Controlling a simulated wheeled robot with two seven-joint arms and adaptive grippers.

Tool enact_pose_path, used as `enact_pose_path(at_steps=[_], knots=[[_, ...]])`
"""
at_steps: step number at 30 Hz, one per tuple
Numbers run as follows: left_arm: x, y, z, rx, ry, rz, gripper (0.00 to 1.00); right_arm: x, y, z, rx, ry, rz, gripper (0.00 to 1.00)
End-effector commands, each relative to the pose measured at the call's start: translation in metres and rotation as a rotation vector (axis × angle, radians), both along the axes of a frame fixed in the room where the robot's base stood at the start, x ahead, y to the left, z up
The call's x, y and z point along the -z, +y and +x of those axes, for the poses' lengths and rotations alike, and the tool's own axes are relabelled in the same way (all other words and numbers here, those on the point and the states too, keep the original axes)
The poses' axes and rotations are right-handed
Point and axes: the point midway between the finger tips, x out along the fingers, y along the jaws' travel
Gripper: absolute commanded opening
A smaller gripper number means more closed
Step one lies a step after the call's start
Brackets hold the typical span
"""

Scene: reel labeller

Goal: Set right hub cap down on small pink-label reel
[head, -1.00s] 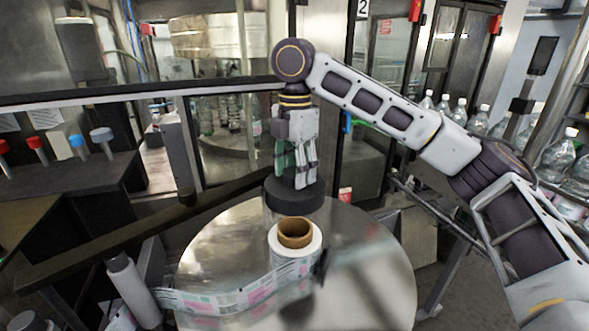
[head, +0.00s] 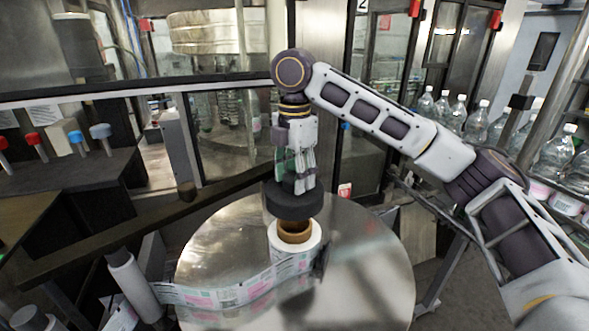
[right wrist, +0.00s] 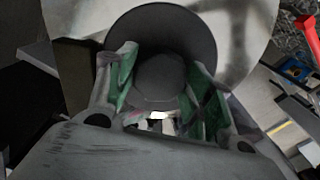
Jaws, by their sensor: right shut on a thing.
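My right gripper (head: 298,182) points down and is shut on the black round hub cap (head: 293,204). In the right wrist view the cap (right wrist: 189,32) shows as a dark disc with its knob between the green-padded fingers (right wrist: 165,95). The small pink-label reel (head: 284,251) stands on the round metal table, with a brown core (head: 296,230) at its top. The cap appears above and slightly behind the core and overlaps its rear edge in the head view. Whether they touch cannot be told. My left gripper does not show.
The metal turntable (head: 365,270) is bare to the right of the reel. The printed label web (head: 220,298) runs left to a grey roller (head: 133,284). A dark bar (head: 100,228) crosses at left. Bottles (head: 460,112) stand at the back right.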

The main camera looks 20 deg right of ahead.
Motion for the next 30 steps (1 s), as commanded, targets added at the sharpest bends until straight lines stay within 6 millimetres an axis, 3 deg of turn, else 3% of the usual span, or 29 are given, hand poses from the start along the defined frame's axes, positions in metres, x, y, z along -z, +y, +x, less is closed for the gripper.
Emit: enact_pose_path(at_steps=[9, 30], knots=[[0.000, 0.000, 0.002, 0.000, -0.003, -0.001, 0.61, 0.012, 0.000, 0.000, 0.001, -0.001, 0.001, 0.19], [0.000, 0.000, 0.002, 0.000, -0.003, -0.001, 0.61, 0.017, 0.000, 0.000, 0.001, -0.002, 0.001, 0.19]])
